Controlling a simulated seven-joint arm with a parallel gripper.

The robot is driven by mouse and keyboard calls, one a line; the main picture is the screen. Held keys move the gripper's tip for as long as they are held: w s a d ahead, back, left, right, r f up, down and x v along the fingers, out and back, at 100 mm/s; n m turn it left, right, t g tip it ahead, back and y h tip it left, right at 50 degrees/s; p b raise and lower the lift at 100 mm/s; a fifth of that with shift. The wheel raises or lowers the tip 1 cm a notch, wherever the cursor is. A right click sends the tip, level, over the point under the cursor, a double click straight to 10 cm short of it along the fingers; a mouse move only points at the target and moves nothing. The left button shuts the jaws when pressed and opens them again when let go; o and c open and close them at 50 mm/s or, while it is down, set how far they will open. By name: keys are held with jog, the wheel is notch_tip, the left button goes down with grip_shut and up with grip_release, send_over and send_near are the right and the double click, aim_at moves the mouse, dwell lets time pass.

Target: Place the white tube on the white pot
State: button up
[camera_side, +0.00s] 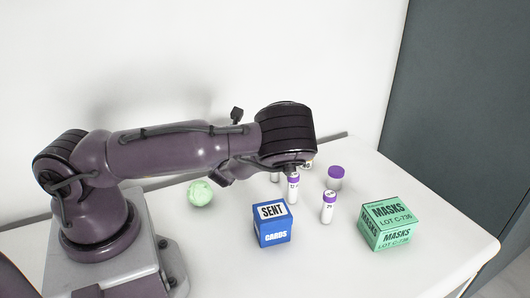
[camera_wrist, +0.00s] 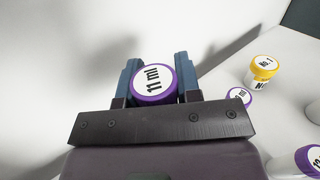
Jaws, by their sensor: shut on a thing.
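My gripper (camera_wrist: 157,75) is shut on a white tube (camera_wrist: 153,77) with a purple rim, its white top reading "11 ml", between two blue fingers in the wrist view. In the side view the fingers are mostly hidden behind my wrist. A purple-capped white tube (camera_side: 293,188) shows just under the wrist there; I cannot tell surely that it is the held one. A wide white pot (camera_side: 335,178) with a purple lid stands to the right of the wrist. Another white purple-capped tube (camera_side: 328,207) stands upright in front of the pot.
A yellow-capped white container (camera_wrist: 265,66) stands right of my gripper, near more purple-rimmed tops (camera_wrist: 238,96). A blue cards box (camera_side: 272,224) and a green masks box (camera_side: 387,226) stand in front. A pale green ball (camera_side: 200,194) lies left.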

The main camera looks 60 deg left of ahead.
jog(key=w+d+r+m+t+h, duration=0.25)
jog(key=w+d+r, duration=0.25)
jog(key=d, duration=0.3)
jog(key=w+d+r+m+t+h, duration=0.2)
jog(key=w+d+r+t+h, duration=0.1)
jog(key=w+d+r, duration=0.3)
send_over(336, 173)
jog(key=w+a, duration=0.2)
notch_tip(336, 173, down, 11)
jog(key=shift+w+f+g+y, duration=0.15)
jog(key=shift+f, duration=0.7)
jog(key=shift+w+f+g+y, duration=0.1)
jog(key=shift+w+f, duration=0.05)
jog(key=shift+f, duration=0.7)
jog(key=shift+f, duration=0.1)
jog(key=o, duration=1)
jog(key=shift+c, duration=0.2)
